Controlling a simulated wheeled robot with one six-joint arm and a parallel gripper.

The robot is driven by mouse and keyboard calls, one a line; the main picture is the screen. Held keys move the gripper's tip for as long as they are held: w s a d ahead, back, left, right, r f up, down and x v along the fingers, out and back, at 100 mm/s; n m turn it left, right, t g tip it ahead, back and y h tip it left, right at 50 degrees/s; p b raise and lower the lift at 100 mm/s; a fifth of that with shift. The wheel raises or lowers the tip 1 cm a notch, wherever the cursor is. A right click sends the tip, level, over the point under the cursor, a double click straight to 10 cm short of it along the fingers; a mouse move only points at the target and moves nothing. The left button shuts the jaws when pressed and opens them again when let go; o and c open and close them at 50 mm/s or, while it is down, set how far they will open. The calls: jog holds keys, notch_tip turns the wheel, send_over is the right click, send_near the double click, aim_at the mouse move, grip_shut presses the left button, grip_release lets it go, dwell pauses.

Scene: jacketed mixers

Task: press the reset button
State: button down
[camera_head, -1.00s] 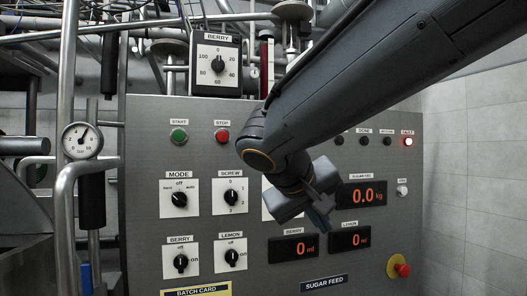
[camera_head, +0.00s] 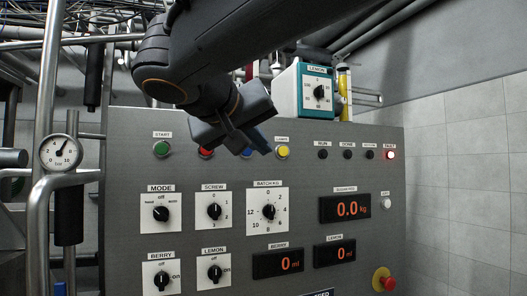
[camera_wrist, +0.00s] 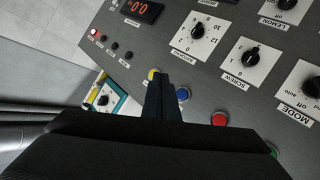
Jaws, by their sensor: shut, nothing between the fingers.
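My gripper (camera_head: 260,146) is shut and empty in front of the panel's upper button row, between the red button (camera_head: 205,152) and the yellow button (camera_head: 283,152). In the wrist view its closed fingers (camera_wrist: 163,82) point toward the panel between the yellow button (camera_wrist: 153,74) and a blue button (camera_wrist: 183,94). The red button (camera_wrist: 219,118) lies farther right there. No label reading reset is legible. Contact with a button cannot be told.
The grey panel (camera_head: 130,230) also carries a green start button (camera_head: 161,149), several dials, number displays, a lit red fault lamp (camera_head: 390,155), a small white button (camera_head: 386,203) and a red mushroom button (camera_head: 386,282). A teal-framed lemon dial box (camera_head: 318,92) stands on top.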

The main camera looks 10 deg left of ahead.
aim_at(247, 151)
jog(key=w+a+p, duration=0.2)
jog(key=w+a, duration=0.2)
jog(key=w, duration=0.3)
jog(key=shift+w+a+p, duration=0.15)
jog(key=shift+a+p, duration=0.05)
jog(key=shift+p, duration=0.15)
dwell(1.9)
jog(key=shift+w+a+b, duration=0.2)
jog(key=shift+w+b, duration=0.15)
jog(key=shift+w+a, duration=0.25)
jog(key=shift+w, duration=0.1)
dwell(0.7)
jog(key=shift+s+d+b, duration=0.1)
jog(key=shift+s+b, duration=0.05)
jog(key=shift+b, duration=0.2)
jog(key=shift+s+d+b, duration=0.35)
jog(key=shift+s+b, duration=0.2)
jog(key=shift+s, duration=0.1)
